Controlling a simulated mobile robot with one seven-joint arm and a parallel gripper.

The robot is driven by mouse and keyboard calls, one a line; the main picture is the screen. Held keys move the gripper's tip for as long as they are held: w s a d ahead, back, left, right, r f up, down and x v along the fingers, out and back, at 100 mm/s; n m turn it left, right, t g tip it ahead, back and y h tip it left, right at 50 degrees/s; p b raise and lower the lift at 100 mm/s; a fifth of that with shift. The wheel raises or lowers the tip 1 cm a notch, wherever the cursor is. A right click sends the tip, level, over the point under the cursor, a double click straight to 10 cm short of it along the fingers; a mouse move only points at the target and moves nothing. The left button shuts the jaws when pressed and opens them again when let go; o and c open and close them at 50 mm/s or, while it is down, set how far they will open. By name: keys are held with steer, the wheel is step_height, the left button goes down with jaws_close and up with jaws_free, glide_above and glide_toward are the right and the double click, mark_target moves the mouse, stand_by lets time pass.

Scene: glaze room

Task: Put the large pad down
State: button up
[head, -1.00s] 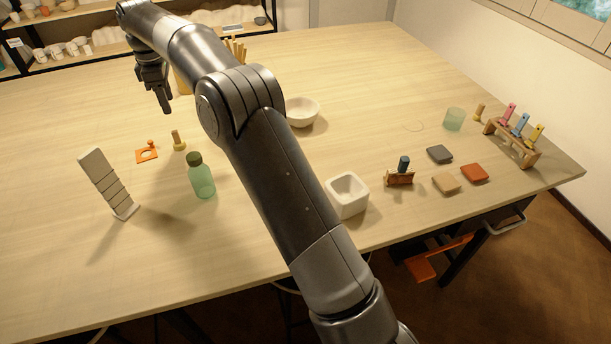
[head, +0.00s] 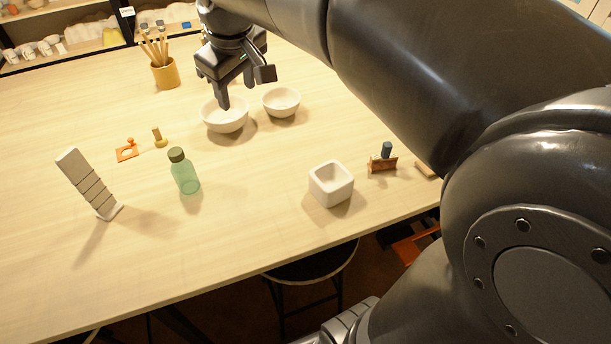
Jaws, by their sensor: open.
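My gripper (head: 245,88) is open, with nothing visible between its fingers. It hangs above the far part of the table, over or just behind two white bowls, the left bowl (head: 224,116) and the right bowl (head: 282,102). A small part of a tan pad (head: 427,170) shows at the right, beside my arm. My arm covers most of that pad and the table beyond it. I cannot tell whether this is the large pad.
On the table (head: 240,230) stand a white square pot (head: 331,184), a wooden stand with a blue-topped tool (head: 382,160), a green bottle (head: 184,172), a leaning grey block (head: 89,184) and a brush pot (head: 165,74). A stool (head: 315,268) is at the front edge.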

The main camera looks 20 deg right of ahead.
steer(key=s+d+f+m+t, duration=0.1)
steer(key=s+d+f+m, duration=0.2)
steer(key=s, duration=0.5)
steer(key=s+d+f+m, duration=0.3)
steer(key=s+f, duration=0.3)
steer(key=s, duration=0.3)
steer(key=shift+s+d+f+t, duration=0.15)
steer(key=shift+s+f+t, duration=0.1)
steer(key=shift+t, duration=0.15)
steer(key=shift+o, duration=0.2)
